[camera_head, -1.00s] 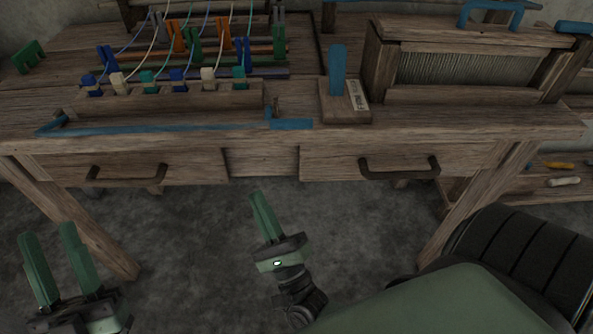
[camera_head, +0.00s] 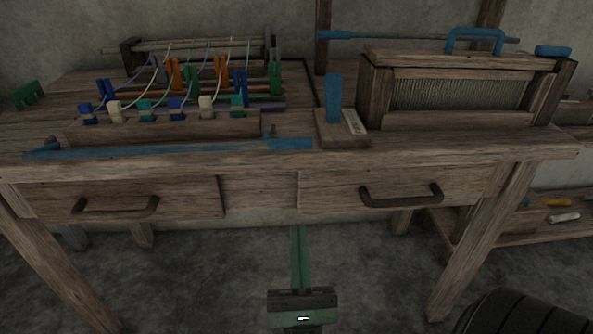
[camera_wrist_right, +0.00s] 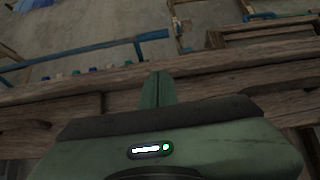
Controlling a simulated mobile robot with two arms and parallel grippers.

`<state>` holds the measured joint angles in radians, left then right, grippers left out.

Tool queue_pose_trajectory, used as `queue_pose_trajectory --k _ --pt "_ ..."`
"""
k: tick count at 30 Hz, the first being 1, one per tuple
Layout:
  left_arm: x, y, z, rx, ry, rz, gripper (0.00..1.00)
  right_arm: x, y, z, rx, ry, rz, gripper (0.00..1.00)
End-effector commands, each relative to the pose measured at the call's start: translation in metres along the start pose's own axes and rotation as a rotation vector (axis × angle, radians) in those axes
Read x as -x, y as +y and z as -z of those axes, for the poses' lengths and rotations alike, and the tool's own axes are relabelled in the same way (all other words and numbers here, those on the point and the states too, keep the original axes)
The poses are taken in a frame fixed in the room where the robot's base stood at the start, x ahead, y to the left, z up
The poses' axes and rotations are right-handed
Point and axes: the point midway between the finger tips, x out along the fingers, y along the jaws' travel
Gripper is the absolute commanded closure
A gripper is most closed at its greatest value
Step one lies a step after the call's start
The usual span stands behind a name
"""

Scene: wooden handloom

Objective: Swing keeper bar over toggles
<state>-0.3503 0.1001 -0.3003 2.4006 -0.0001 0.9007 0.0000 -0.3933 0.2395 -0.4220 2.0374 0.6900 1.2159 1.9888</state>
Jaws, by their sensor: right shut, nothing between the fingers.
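The blue keeper bar (camera_head: 170,150) lies along the front of the tabletop, before a wooden rail (camera_head: 170,128). Its wider blue end (camera_head: 290,144) is at the right. Blue, white and green toggles (camera_head: 146,107) stand in a row on the rail, with threads rising from them. The bar is in front of the toggles, not over them. My right gripper (camera_head: 300,228) is shut and empty, fingers pointing up, below the table's front edge and apart from the bar. In the right wrist view the shut fingers (camera_wrist_right: 157,76) appear below the blue bar (camera_wrist_right: 95,54). My left gripper is out of view.
Two drawers with dark handles (camera_head: 116,205) (camera_head: 401,195) face the front. A wooden block with a blue upright handle (camera_head: 333,95) stands right of the bar. A reed frame (camera_head: 455,95) stands further right. Floor before the table is clear around my gripper.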

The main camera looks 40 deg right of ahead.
Motion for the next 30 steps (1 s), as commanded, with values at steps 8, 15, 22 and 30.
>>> queue_pose_trajectory --k 8,15,22,30 --pt "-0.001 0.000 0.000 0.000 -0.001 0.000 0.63 -0.058 -0.001 -0.001 -0.001 -0.005 0.004 1.00" --pt "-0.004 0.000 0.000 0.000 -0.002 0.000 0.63 -0.099 -0.001 -0.013 -0.001 -0.001 0.003 1.00" --pt "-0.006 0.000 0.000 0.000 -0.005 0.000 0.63 -0.113 0.000 -0.027 0.000 0.000 0.001 1.00" --pt "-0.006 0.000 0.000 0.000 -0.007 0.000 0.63 -0.115 0.000 -0.028 0.001 0.000 0.000 1.00"
